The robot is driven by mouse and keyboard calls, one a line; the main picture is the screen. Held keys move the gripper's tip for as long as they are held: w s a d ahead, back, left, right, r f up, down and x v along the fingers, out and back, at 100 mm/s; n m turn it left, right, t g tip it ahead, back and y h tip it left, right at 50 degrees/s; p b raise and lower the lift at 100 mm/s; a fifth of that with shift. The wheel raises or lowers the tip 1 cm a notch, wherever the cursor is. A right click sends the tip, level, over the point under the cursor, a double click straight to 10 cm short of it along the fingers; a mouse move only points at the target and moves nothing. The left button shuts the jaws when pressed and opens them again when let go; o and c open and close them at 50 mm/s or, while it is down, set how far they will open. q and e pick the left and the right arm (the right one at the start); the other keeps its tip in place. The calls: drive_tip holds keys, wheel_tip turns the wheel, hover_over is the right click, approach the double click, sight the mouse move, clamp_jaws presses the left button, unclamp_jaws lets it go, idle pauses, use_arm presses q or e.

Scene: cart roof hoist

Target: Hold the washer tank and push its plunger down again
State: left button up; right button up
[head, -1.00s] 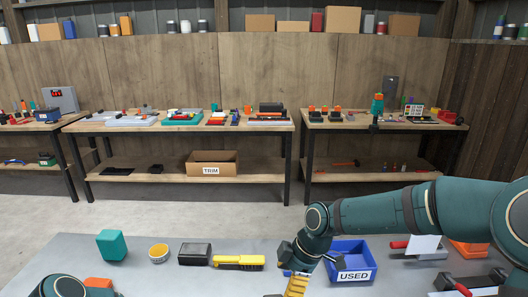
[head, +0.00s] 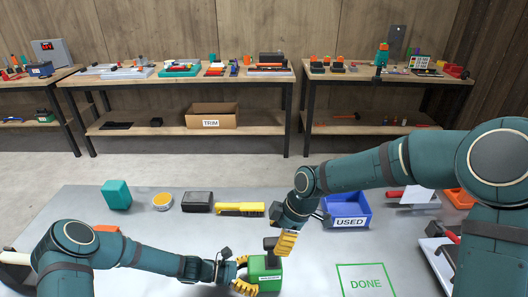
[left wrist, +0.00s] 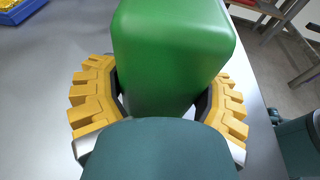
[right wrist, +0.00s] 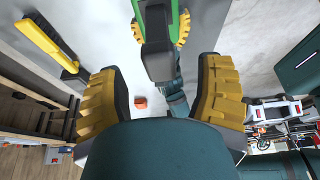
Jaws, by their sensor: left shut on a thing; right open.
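The washer tank is a green box (head: 264,272) with a white label, standing at the front middle of the grey table in the head view. My left gripper (head: 246,276) is shut around its sides from the left; the left wrist view shows the green body (left wrist: 170,50) between both yellow fingers. The plunger (head: 270,243) is a dark grey knob on top of the tank. My right gripper (head: 284,243) is open above the tank, beside the plunger. In the right wrist view the plunger (right wrist: 157,55) lies ahead, between the spread fingers; I cannot tell whether they touch it.
A blue bin (head: 347,211) marked USED stands behind and right of the tank. A green DONE square (head: 366,280) lies bare at the right.

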drive_tip(key=shift+a+f, duration=0.25)
drive_tip(key=shift+f, duration=0.4)
drive_tip(key=c, duration=1.1)
drive_tip(key=shift+o, duration=0.2)
